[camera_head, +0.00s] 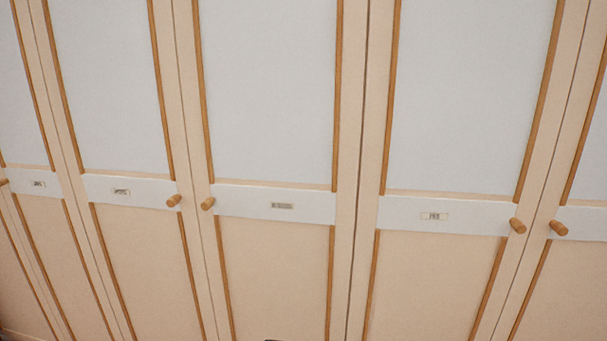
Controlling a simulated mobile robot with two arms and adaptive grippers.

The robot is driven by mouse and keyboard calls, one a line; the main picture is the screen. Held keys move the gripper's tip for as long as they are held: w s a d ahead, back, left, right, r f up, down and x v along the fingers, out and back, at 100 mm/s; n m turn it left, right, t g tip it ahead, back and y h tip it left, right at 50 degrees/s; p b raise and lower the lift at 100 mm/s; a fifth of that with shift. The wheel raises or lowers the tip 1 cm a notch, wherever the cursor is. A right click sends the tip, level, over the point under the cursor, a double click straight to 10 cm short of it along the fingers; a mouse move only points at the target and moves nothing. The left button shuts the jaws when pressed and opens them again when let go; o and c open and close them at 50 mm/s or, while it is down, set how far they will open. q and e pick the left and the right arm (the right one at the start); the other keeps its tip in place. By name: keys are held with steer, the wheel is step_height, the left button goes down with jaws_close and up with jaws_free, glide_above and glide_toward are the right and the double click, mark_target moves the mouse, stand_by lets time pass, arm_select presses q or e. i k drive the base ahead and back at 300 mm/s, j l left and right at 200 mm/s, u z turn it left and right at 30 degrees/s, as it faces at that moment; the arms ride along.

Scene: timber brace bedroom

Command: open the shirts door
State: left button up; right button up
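A row of tall wardrobe doors fills the head view, all looking shut. Each has a pale upper panel, a white label band and a beige lower panel. The doors with small labels are the far-left door (38,183), the second door (122,100), the middle door (268,90) and the fourth door (470,90). The label print is too small to read, so I cannot tell which is the shirts door. Wooden knobs sit on the second door (173,200), middle door (208,203) and fourth door (518,225). Neither of my grippers is in view.
A fifth door (590,170) is cut off at the right edge, with a knob (558,228) near its left side. Another knob (4,181) shows at the left edge. No obstacle shows before the doors; a small dark shape touches the bottom edge.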

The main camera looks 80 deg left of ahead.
mark_target(111, 70)
steer(key=u, duration=3.75)
